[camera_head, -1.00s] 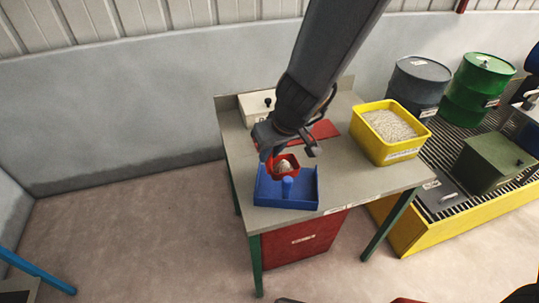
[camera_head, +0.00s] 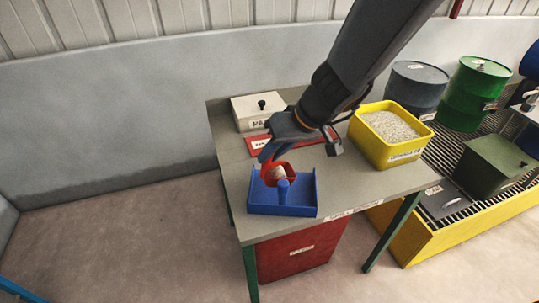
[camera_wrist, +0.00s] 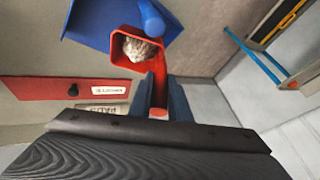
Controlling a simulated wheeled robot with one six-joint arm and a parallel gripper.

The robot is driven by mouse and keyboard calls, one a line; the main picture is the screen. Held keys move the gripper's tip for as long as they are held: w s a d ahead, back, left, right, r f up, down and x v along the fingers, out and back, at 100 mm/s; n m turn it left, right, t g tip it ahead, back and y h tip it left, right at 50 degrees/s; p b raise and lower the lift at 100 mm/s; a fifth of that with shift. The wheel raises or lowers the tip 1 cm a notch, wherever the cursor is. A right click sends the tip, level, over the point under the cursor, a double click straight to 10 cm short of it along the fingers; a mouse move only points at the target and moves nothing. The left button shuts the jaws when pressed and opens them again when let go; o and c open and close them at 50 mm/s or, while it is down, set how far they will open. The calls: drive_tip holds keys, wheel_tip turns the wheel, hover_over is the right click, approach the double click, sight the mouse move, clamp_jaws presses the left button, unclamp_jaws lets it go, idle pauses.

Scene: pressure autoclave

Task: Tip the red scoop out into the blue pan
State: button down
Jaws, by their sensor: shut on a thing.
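My gripper (camera_wrist: 159,100) is shut on the handle of the red scoop (camera_wrist: 137,48); the gripper also shows in the head view (camera_head: 268,152). The scoop (camera_head: 270,172) is over the back part of the blue pan (camera_head: 305,205), and pale grains lie inside it. In the wrist view the scoop's mouth faces the camera and the grains fill its middle. The blue pan (camera_wrist: 90,22) has a blue upright post (camera_head: 283,190) beside the scoop. The scoop hides part of the pan floor, and I see no grains on the visible part.
The pan stands at the front left of the grey table (camera_head: 355,192). A yellow bin (camera_head: 400,152) of pale grains is at the right. A white box (camera_head: 255,112) with a black knob and a red plate (camera_head: 262,147) lie behind. The table's front edge is close.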

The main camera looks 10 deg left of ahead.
drive_tip(key=shift+w+d+f+y+b, duration=0.2)
drive_tip(key=shift+f+y+b, duration=0.15)
drive_tip(key=shift+b, duration=0.15)
drive_tip(key=w+d+m+g+y+b, duration=0.3)
drive_tip(key=w+d+g+y+b, duration=0.1)
drive_tip(key=d+y+b, duration=0.4)
drive_tip(key=w+y+b, duration=0.1)
drive_tip(key=y+b, duration=0.1)
drive_tip(key=b, duration=0.1)
drive_tip(key=shift+d+y, duration=0.3)
drive_tip(key=shift+y, duration=0.05)
idle(0.8)
drive_tip(key=shift+w+r, duration=0.1)
